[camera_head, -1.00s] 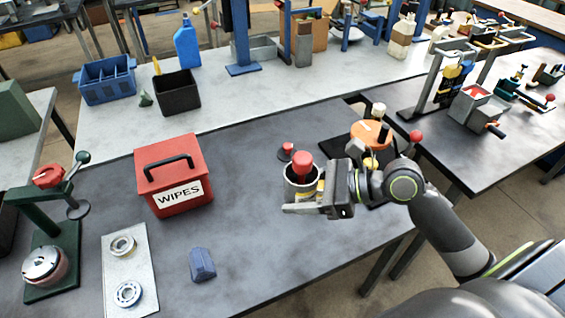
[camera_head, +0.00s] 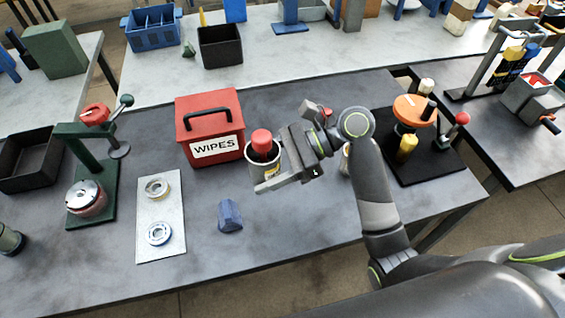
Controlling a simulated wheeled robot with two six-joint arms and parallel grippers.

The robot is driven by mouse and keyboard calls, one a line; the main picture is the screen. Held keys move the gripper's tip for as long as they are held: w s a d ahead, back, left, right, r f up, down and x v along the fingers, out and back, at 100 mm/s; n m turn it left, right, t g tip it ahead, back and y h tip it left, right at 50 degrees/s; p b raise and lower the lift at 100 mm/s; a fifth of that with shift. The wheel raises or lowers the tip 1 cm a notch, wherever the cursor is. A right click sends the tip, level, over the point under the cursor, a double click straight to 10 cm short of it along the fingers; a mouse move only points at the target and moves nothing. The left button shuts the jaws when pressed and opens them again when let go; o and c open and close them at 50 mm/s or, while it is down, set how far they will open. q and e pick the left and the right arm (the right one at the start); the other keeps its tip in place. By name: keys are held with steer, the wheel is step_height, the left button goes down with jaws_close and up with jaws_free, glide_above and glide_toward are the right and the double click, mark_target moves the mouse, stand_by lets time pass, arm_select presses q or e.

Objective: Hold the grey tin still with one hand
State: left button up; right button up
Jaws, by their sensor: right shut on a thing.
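The grey tin (camera_head: 257,172) is an open-topped can with a yellow label patch, just right of the red wipes box. A red-topped thing (camera_head: 261,143) stands up out of its mouth. My right gripper (camera_head: 268,168) reaches in from the right and is shut on the tin's side, one finger showing low across its front. The far finger is mostly hidden. The tin looks upright; whether its base touches the table cannot be told. My left gripper is not in view.
The red wipes box (camera_head: 192,116) stands close left of the tin. A blue block (camera_head: 230,216) and a metal plate with two rings (camera_head: 148,205) lie in front. A green press (camera_head: 103,180) stands left. A black base with an orange disc (camera_head: 440,162) stands right.

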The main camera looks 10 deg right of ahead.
steer(key=shift+a, duration=0.25)
steer(key=shift+w+f, duration=0.2)
steer(key=w+d+f+m+t+h, duration=0.1)
steer(key=w+d+f+m+t, duration=0.25)
steer(key=w+m+t, duration=0.2)
steer(key=m+t+h, duration=0.4)
steer(key=m+t, duration=0.2)
glide_above(297, 182)
step_height(297, 182, down, 3)
steer(key=shift+h, duration=0.3)
step_height(297, 182, down, 10)
steer(key=shift+w+f+b, duration=0.1)
steer(key=shift+f+b, duration=0.1)
steer(key=shift+b, duration=0.65)
steer(key=shift+f, duration=0.1)
steer(key=o, duration=1.4)
